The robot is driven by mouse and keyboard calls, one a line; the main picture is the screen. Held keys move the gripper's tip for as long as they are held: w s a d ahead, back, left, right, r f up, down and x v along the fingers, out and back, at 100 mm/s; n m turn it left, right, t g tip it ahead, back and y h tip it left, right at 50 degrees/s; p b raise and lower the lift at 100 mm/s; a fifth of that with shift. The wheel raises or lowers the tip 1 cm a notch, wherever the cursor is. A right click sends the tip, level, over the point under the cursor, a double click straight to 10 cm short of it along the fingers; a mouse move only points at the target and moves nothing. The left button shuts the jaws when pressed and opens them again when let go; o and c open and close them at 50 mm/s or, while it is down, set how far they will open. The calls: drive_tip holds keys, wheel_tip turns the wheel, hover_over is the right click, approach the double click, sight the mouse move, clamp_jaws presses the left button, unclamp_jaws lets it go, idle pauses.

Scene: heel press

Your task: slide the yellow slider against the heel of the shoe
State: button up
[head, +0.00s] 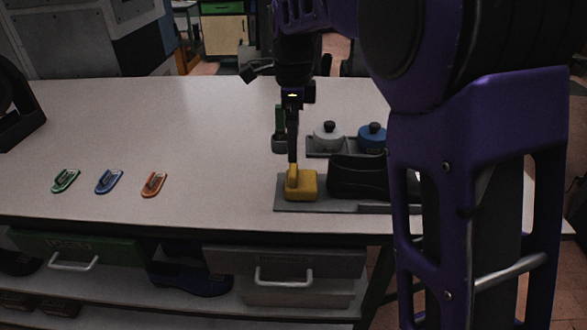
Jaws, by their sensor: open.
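The yellow slider (301,187) sits on a grey base plate (333,208) near the table's front edge, at the plate's left end. A black shoe (357,177) lies on the same plate to the right of the slider. A narrow gap seems to lie between them. The shoe's right part is hidden behind my arm. My gripper (293,163) points down at the slider's upright part, on its left side. Its fingers overlap in this view, so the space between them is not visible. It is open, and I cannot tell whether it touches the slider.
Behind the shoe, a grey tray (313,153) holds a white-lidded pot (328,137) and a blue one (372,137). A green-handled tool (279,130) stands beside it. Green (66,181), blue (109,181) and orange (154,184) pieces lie at left. The table's middle left is clear.

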sight(294, 169)
wheel_tip(294, 169, down, 8)
drive_tip(key=shift+r+b, duration=0.15)
drive_tip(key=shift+b, duration=0.3)
clamp_jaws()
